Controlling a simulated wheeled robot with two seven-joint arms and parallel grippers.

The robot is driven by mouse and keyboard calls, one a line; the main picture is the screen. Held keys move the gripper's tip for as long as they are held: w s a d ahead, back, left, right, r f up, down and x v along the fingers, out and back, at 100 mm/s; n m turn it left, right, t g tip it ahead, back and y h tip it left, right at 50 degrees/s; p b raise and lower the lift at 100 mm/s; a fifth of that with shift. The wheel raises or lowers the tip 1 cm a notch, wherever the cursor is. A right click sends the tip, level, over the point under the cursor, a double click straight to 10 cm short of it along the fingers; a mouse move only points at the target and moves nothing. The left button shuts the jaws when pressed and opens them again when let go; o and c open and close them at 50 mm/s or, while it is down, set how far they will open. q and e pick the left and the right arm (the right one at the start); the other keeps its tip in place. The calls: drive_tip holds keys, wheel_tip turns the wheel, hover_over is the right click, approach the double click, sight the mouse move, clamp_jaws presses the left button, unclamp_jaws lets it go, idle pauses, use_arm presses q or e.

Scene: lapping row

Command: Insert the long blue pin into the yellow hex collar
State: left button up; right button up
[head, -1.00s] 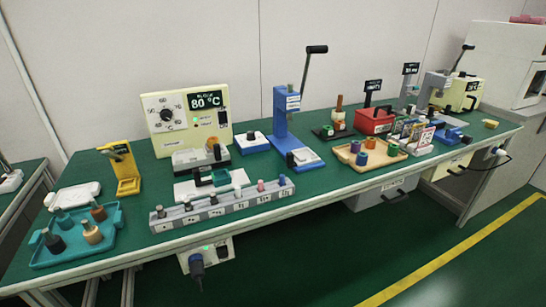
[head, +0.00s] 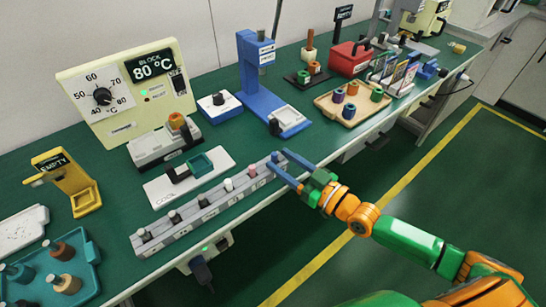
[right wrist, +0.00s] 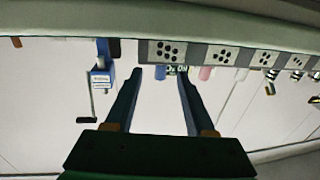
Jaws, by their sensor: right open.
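The blue pin (head: 275,157) stands upright in the right end slot of the grey pin rack (head: 175,232). It also shows in the right wrist view (right wrist: 160,73), upside down, between the fingers. My right gripper (head: 278,160) is open, its blue fingertips on either side of the pin; I cannot tell whether they touch it. It also shows in the right wrist view (right wrist: 160,77). A yellow-orange collar (head: 176,120) sits on top of the grey block fixture (head: 165,147), in front of the 80 °C heater; its hex shape is too small to confirm. My left gripper is not in view.
A pink pin (head: 251,171) and several dark or pale pins share the rack. A white cooling plate (head: 220,158) lies behind it. A blue press (head: 258,75) stands behind right, and a wooden tray (head: 333,108) of coloured collars lies farther right. The bench's front edge runs just before the rack.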

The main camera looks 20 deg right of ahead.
sight(277, 157)
drive_tip(key=x, duration=0.3)
drive_tip(key=shift+w+a, duration=0.1)
drive_tip(key=shift+w, duration=0.05)
clamp_jaws()
drive_tip(key=shift+r, duration=0.1)
